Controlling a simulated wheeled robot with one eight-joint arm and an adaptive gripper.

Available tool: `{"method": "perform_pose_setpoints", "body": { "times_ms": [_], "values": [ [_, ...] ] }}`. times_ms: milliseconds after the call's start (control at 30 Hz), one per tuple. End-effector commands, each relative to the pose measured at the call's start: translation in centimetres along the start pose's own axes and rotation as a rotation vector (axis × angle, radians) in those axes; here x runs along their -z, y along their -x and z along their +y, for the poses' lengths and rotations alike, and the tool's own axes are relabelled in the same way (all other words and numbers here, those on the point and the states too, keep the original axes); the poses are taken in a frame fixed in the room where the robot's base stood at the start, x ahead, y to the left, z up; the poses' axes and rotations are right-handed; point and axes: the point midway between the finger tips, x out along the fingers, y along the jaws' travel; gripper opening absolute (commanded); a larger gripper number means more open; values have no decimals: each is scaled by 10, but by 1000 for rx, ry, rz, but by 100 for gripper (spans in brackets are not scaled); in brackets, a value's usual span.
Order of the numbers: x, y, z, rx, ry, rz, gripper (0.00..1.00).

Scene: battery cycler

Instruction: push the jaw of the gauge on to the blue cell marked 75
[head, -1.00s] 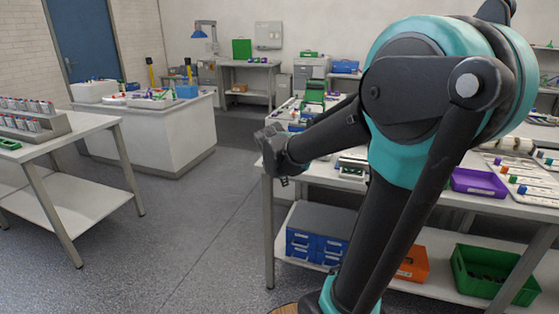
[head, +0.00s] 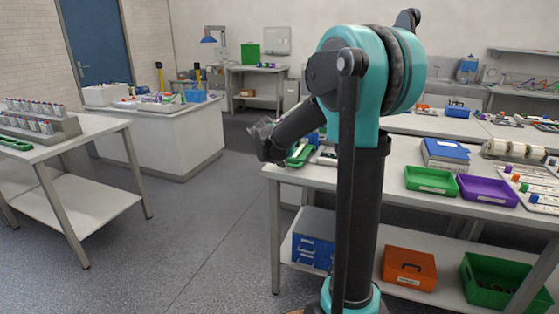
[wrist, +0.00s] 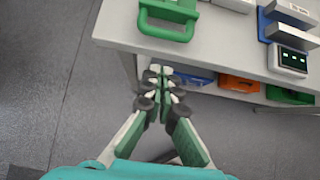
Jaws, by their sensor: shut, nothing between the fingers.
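My gripper (wrist: 160,80) is shut and empty in the wrist view, pointing toward the front edge of the white bench. In the head view my gripper (head: 264,140) is a dark, partly blurred shape left of the bench's near corner. A grey device with a small dark display (wrist: 290,60) lies on the bench at the right of the wrist view; I cannot tell whether it is the gauge. Small coloured cells stand on a white board (head: 535,188) at the far right of the head view. No 75 marking is readable, and I cannot identify the gauge's jaw.
A green handled item (wrist: 165,22) lies near the bench edge. Green (head: 432,181) and purple (head: 487,191) trays stand on the bench (head: 400,208); an orange box (head: 408,265) is below. A rack table (head: 100,126) stands left. The floor (head: 190,220) between is clear.

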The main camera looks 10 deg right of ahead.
Motion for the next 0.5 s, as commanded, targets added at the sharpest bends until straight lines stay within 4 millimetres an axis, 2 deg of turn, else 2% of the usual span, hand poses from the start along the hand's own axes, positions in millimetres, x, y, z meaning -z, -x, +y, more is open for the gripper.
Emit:
{"method": "perform_pose_setpoints", "body": {
  "times_ms": [33, 200, 500],
  "values": [
    [0, -10, 0, 1, -2, 0, 0],
    [-2, -38, -1, 1, -3, 1, 0],
    [-22, -62, 0, 0, -2, 1, 0]
  ]
}}
